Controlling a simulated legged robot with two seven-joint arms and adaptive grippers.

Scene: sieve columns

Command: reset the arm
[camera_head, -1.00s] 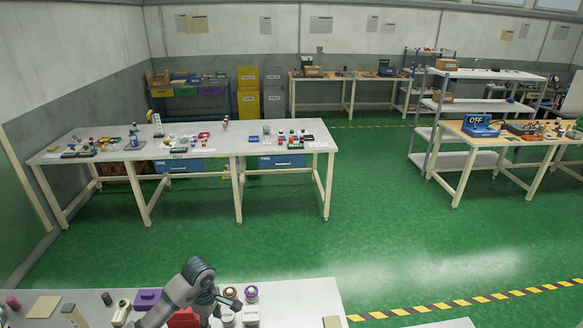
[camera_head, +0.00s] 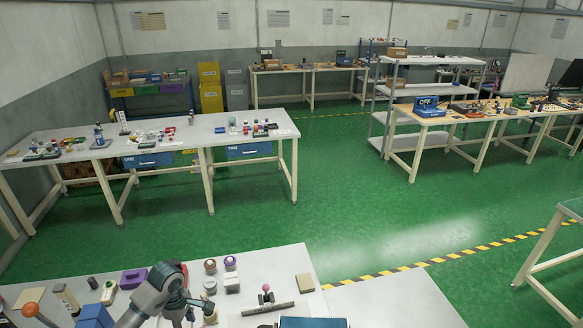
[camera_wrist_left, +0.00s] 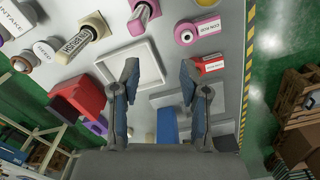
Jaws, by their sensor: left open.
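My left arm comes in from the bottom left of the head view over the near white table (camera_head: 285,258). My left gripper (camera_head: 181,315) is low over the table and partly cut off by the lower edge. In the left wrist view its two fingers (camera_wrist_left: 159,76) stand apart with nothing between them. They are above a white square tray (camera_wrist_left: 148,52) and a grey table surface. My right gripper is in neither view.
In the wrist view, a red open box (camera_wrist_left: 78,100) and a blue block (camera_wrist_left: 167,125) lie near the fingers.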

